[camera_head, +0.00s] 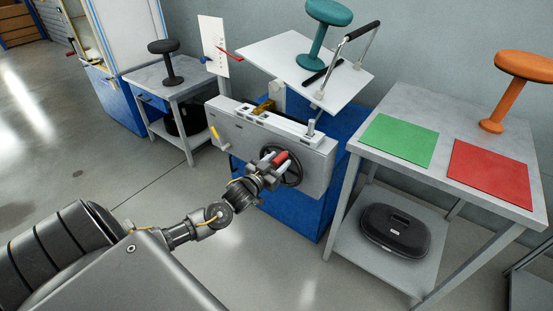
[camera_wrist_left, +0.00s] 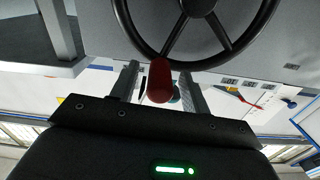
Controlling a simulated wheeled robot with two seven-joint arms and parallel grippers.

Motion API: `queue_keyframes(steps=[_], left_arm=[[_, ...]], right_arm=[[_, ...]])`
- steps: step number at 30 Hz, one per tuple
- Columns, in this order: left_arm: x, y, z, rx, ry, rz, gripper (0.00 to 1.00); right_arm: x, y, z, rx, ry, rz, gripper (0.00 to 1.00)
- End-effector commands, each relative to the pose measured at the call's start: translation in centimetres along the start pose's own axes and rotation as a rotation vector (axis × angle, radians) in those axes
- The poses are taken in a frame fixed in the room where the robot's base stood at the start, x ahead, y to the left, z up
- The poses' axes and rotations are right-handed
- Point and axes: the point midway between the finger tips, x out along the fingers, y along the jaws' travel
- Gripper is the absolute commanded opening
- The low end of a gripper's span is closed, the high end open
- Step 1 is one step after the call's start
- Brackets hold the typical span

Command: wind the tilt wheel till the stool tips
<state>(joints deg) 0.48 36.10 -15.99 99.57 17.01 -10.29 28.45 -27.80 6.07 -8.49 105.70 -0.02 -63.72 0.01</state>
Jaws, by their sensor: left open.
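The black tilt wheel (camera_head: 297,173) is on the front of the grey machine (camera_head: 314,152). Its red handle (camera_head: 280,158) points out towards me. My left gripper (camera_head: 275,164) is at the wheel, open, with the handle at its fingers. In the left wrist view the red handle (camera_wrist_left: 160,82) shows between the two open fingers, with visible room on the right side; contact is not clear. The wheel rim (camera_wrist_left: 225,57) is just beyond. The teal stool (camera_head: 317,45) stands on the white tilting plate (camera_head: 345,92), beside a black-handled metal bar. My right gripper is out of view.
A table (camera_head: 462,199) at right bears a green mat (camera_head: 399,139), a red mat (camera_head: 490,173) and an orange stool (camera_head: 502,90); a black case (camera_head: 396,231) lies below. A black stool (camera_head: 170,62) stands on a bench at left. The floor in front is clear.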

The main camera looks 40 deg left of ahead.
Motion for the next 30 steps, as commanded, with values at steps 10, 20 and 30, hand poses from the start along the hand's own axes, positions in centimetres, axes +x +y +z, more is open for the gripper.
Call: queue_keyframes(steps=[10,20,30], left_arm=[[-6.9,0.1,0.1,0.0,-0.004,0.002,0.46],[-9.7,0.0,0.0,0.0,-0.001,0.001,0.46],[-9.7,0.0,0.0,0.0,-0.001,0.001,0.46]], right_arm=[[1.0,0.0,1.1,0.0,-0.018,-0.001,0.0],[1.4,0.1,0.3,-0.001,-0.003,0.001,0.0],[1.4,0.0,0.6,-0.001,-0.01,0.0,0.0]])
